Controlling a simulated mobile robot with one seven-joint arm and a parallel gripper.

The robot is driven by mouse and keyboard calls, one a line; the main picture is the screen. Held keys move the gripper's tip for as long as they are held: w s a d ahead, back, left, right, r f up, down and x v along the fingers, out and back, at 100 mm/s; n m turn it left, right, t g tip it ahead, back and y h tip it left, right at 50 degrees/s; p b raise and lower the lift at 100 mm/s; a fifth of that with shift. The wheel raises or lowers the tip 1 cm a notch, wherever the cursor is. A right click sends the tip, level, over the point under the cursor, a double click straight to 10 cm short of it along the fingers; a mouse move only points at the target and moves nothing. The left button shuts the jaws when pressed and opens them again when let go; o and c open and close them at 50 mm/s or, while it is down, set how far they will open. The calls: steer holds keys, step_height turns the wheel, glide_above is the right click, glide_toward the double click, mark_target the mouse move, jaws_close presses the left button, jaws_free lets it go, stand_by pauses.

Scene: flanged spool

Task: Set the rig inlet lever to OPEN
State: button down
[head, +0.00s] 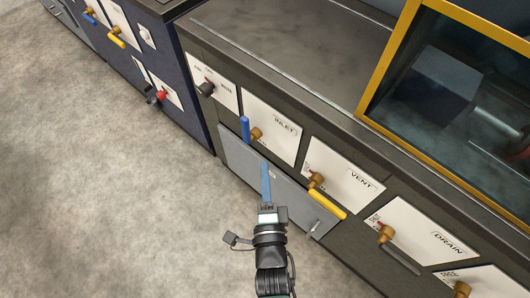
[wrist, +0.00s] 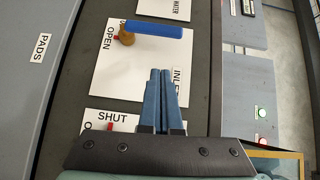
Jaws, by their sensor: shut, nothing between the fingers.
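The inlet lever has a blue handle (head: 245,129) on a brass hub (head: 256,135), on the white INLET panel (head: 280,130). In the head view the handle points up from the hub. In the wrist view the blue handle (wrist: 158,29) points right from the brass hub (wrist: 126,37), away from the word OPEN (wrist: 108,40) at the hub's left. My gripper (head: 265,166) has its blue fingers together and empty, just below the lever in the head view. In the wrist view the fingertips (wrist: 160,72) are apart from the handle.
The VENT panel (head: 345,177) has a yellow lever (head: 327,205); a DRAIN panel (head: 425,232) lies beyond. A black knob (head: 206,88) is on the panel left of INLET. A yellow-framed glass enclosure (head: 450,85) stands on the bench. The floor (head: 120,200) is clear.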

steer(key=shift+s+d, duration=0.2)
steer(key=shift+s, duration=0.65)
steer(key=shift+s+d, duration=0.15)
steer(key=shift+s, duration=0.7)
steer(key=w+a+r+n+t, duration=0.1)
steer(key=w+r+n+t, duration=0.15)
steer(key=w+r, duration=0.85)
steer(key=w+a+r+n+t, duration=0.15)
steer(key=r+n, duration=0.25)
steer(key=r, duration=1.6)
step_height(320, 180, up, 18)
steer(key=s+d+n+t+h, duration=0.2)
steer(key=d+n+t, duration=0.1)
steer(key=n, duration=0.1)
steer(key=s+d+r+n+t, duration=0.1)
steer(key=s+r+n+t, duration=0.15)
steer(key=s+r, duration=0.35)
steer(key=s+d+r+n+t, duration=0.1)
steer(key=s+r+n, duration=0.3)
steer(key=r, duration=0.5)
step_height(320, 180, up, 18)
steer(key=m+p, duration=0.1)
steer(key=p, duration=1.8)
steer(key=shift+a+h, duration=0.25)
steer(key=shift+h, duration=0.15)
